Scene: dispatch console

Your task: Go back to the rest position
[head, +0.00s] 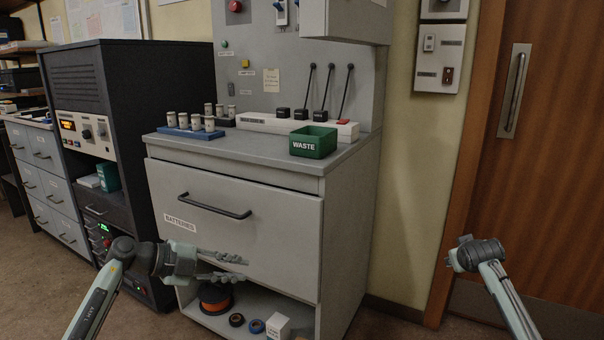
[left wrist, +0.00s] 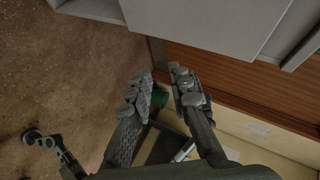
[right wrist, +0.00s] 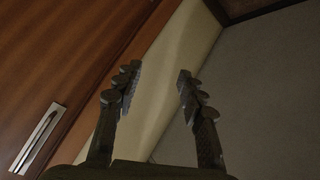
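My left gripper (head: 244,268) is in front of the grey cabinet, below the drawer handle, with its fingers pointing right. In the left wrist view its two fingertips (left wrist: 161,73) stand apart with nothing between them. My right arm (head: 478,254) comes up from the lower right, in front of the wooden door. Its fingers are hidden in the head view. In the right wrist view my right gripper (right wrist: 158,72) has its fingers apart and empty.
The grey cabinet (head: 262,240) has a drawer with a dark handle (head: 214,206). On its top stand a green WASTE bin (head: 314,142), a blue tray (head: 190,132) with several batteries and a white strip with chargers. A wooden door (head: 560,150) is at right. Floor between is clear.

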